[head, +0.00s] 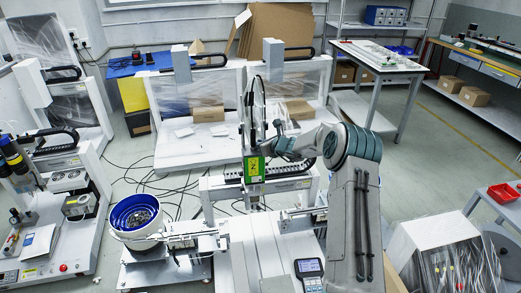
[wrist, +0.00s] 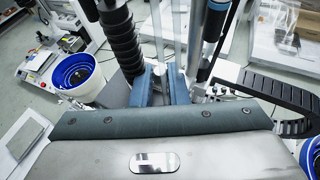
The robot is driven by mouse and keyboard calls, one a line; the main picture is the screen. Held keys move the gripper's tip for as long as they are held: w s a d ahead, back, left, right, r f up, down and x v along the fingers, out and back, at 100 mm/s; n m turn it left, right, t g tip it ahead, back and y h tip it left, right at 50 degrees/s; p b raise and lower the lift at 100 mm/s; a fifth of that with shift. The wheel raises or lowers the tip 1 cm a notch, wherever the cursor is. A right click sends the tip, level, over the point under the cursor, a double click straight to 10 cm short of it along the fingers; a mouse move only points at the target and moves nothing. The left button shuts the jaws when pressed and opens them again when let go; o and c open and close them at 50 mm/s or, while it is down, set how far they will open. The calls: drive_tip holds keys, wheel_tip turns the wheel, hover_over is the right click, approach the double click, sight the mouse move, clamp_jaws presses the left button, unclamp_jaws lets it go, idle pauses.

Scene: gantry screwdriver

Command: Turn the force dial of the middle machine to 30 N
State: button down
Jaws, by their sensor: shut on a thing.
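The middle machine (head: 254,190) is a gantry with an upright screwdriver unit and a green-and-yellow plate (head: 254,168). In the head view my gripper (head: 270,149) reaches in from the right against this unit, just above the plate. In the wrist view its two blue fingers (wrist: 161,78) are close together on a small part in front of the unit. The force dial is mostly hidden by the fingers, and its scale cannot be read. A black ribbed column (wrist: 121,42) stands just left of the fingers.
A blue-and-white bowl feeder (head: 137,213) stands left of the middle machine, and a handheld controller (head: 309,272) lies in front. A black cable chain (wrist: 275,92) runs close to the right of my gripper. Another machine (head: 70,205) stands at the left.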

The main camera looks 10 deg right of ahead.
idle(0.3)
drive_tip(key=c, duration=1.7)
unclamp_jaws()
drive_tip(key=v, duration=1.3)
drive_tip(key=shift+s+d+r, duration=0.15)
drive_tip(key=shift+s, duration=0.15)
drive_tip(key=shift+r, duration=0.1)
